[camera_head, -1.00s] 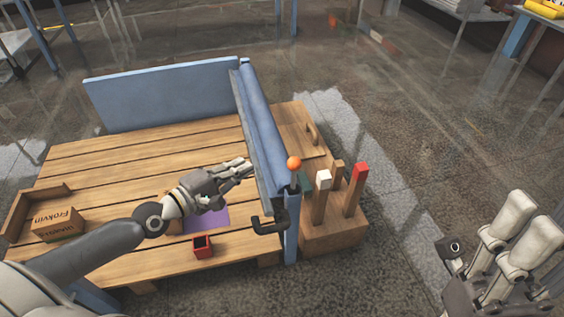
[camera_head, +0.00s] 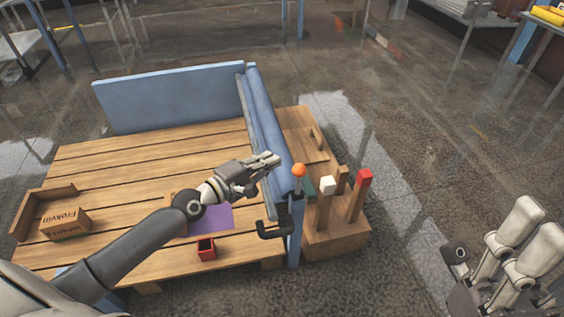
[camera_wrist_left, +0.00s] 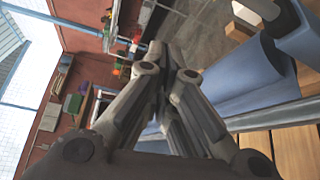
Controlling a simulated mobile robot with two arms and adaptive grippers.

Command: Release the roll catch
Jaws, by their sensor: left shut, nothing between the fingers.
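A blue roll (camera_head: 268,125) runs along the right side of the wooden table. At its near end stands a lever with an orange knob (camera_head: 299,170). A black hooked handle (camera_head: 273,231) sits just below, by the blue post (camera_head: 295,240). I cannot tell which of these is the roll catch. My left gripper (camera_head: 268,160) is shut and empty, over the roll's left side and a little left of the orange knob. Its fingers also show in the left wrist view (camera_wrist_left: 168,52). My right gripper (camera_head: 490,252) is open and empty, at the lower right, away from the table.
A wooden block (camera_head: 335,240) right of the post carries white-topped (camera_head: 328,185) and red-topped (camera_head: 364,180) levers. A small red box (camera_head: 206,249), a purple sheet (camera_head: 218,217) and a printed carton (camera_head: 65,222) lie on the table (camera_head: 110,175). A blue panel (camera_head: 170,97) stands behind.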

